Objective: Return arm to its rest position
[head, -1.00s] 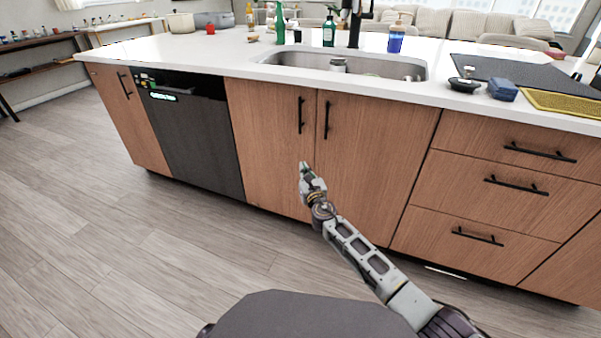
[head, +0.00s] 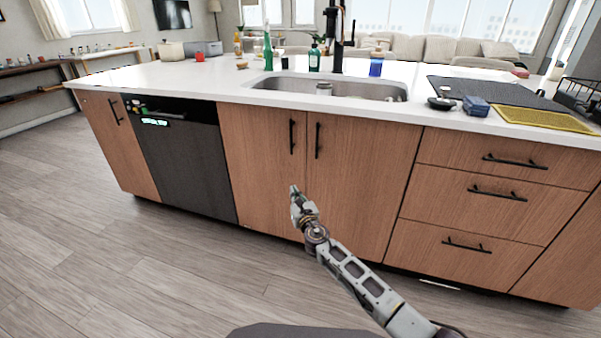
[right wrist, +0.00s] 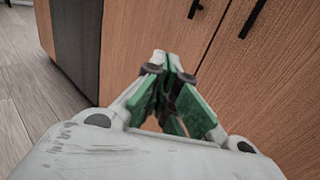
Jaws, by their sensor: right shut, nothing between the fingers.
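My right arm (head: 355,277) reaches in from the lower right in the head view. Its gripper (head: 294,190) is in front of the wooden cabinet doors below the sink, apart from the handles as far as I can tell. In the right wrist view the gripper's green-padded fingers (right wrist: 168,62) meet at the tips, with nothing between them. My left gripper does not show.
The island has a dark dishwasher (head: 178,160), cabinet doors (head: 265,160) and drawers (head: 480,200) with black handles. On the white counter (head: 200,75) are a sink (head: 340,90), bottles, a blue sponge (head: 477,106) and a dark mat (head: 500,92). The wooden floor (head: 80,230) at left is clear.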

